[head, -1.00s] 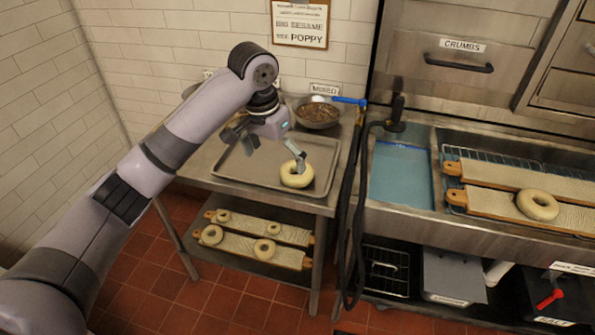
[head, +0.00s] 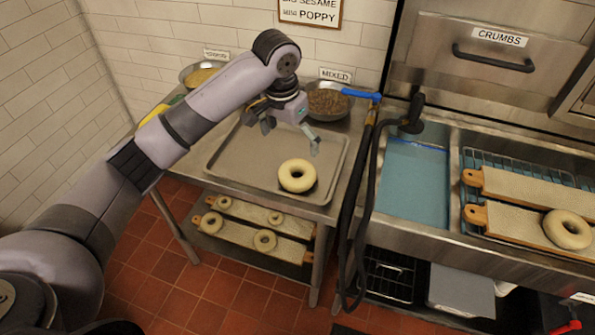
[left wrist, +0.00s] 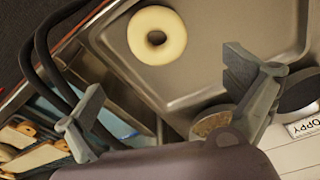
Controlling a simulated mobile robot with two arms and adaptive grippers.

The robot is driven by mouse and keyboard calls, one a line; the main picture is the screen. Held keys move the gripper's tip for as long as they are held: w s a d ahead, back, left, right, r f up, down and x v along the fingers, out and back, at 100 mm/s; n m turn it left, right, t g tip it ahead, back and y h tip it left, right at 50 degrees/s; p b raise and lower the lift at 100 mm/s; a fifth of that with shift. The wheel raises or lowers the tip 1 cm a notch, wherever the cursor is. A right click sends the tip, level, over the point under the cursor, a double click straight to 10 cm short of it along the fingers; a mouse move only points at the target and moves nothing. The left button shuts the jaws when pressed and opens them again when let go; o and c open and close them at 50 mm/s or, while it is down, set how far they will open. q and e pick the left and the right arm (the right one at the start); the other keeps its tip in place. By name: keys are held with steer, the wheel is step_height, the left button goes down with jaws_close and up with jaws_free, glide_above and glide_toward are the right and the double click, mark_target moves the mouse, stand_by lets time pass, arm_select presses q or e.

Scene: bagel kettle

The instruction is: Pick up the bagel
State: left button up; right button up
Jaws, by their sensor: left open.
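A pale ring-shaped bagel (head: 297,175) lies on the grey metal tray (head: 228,168), near the tray's right front part. It also shows in the left wrist view (left wrist: 157,35), at the top, beyond the fingertips. My left gripper (head: 291,130) is open and empty above the back of the tray, behind the bagel and apart from it. In the left wrist view its two fingers (left wrist: 165,90) are spread wide. Another large bagel (head: 567,230) lies on a board at the right. Several small and larger bagels (head: 265,240) lie on boards on the shelf below. My right gripper is not in view.
A bowl of mixed topping (head: 327,103) stands behind the tray, and another bowl (head: 203,74) stands at the back left. A black hose (head: 362,190) hangs right of the table. A sink with blue water (head: 413,185) lies beyond it.

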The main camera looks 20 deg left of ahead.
arm_select(q)
glide_above(297, 169)
steer(key=s, duration=0.2)
step_height(297, 169, down, 6)
steer(key=shift+w+a+f+p, duration=0.1)
steer(key=shift+w+p, duration=0.05)
steer(key=shift+p, duration=0.2)
steer(key=shift+f, duration=0.35)
steer(key=f, duration=0.1)
steer(key=f+p, duration=0.1)
steer(key=f, duration=0.1)
steer(key=shift+d+f, duration=0.25)
steer(key=shift+f, duration=0.65)
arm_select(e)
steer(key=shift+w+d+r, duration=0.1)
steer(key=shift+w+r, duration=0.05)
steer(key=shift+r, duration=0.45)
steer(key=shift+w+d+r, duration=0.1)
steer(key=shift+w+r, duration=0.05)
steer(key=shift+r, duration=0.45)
arm_select(q)
steer(key=shift+c, duration=0.4)
steer(key=c, duration=1)
steer(key=shift+r, duration=0.1)
steer(key=shift+c, duration=0.2)
